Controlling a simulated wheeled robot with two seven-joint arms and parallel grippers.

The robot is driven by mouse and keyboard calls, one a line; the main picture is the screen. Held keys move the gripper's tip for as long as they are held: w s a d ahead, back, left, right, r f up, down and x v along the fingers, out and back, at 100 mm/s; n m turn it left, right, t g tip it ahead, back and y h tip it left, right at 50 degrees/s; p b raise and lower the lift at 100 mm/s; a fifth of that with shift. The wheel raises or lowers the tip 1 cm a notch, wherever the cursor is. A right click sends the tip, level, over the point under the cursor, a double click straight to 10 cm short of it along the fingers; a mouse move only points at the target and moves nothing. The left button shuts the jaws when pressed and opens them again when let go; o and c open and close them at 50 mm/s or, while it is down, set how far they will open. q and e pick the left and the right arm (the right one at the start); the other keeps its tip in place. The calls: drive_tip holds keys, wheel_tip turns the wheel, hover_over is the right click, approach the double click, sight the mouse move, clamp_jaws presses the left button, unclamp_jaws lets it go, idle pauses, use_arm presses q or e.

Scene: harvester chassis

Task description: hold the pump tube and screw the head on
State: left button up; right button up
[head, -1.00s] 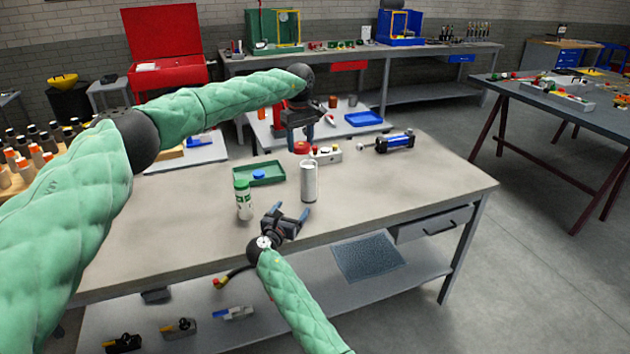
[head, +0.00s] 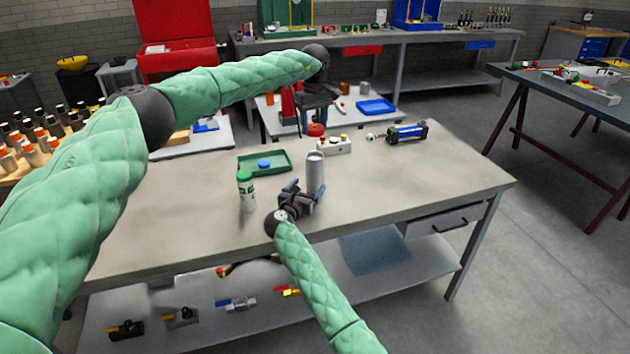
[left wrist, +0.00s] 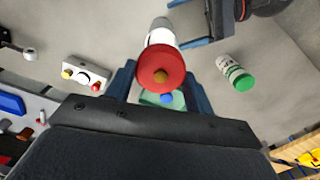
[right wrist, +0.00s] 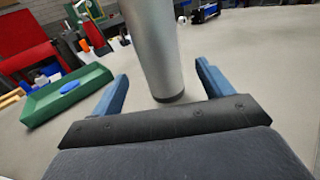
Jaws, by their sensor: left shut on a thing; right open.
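The pump tube (head: 315,174) is a pale grey cylinder standing upright on the workbench. It also shows in the right wrist view (right wrist: 158,48) and in the left wrist view (left wrist: 161,32). The round red head (head: 316,130) is in my left gripper (head: 313,124), above and beyond the tube in the head view. In the left wrist view the red head (left wrist: 162,70) sits between the blue fingers, which are shut on it. My right gripper (head: 302,192) is open and low at the tube, with a finger on each side in the right wrist view (right wrist: 162,88). Contact is not clear.
A green tray (head: 277,170) with a blue cap (head: 264,163) lies left of the tube. A white bottle with a green lid (head: 246,190) stands nearby. A button box (head: 334,147) and blue cylinder unit (head: 406,132) lie further back. The bench's right side is clear.

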sight(314, 136)
drive_tip(key=x, duration=0.8)
drive_tip(key=shift+w, duration=0.3)
drive_tip(key=c, duration=1.5)
use_arm(q)
drive_tip(key=shift+s+f, duration=0.1)
drive_tip(key=shift+f, duration=2.25)
drive_tip(key=shift+f, duration=0.15)
drive_tip(key=shift+f, duration=0.75)
drive_tip(key=shift+f, duration=0.55)
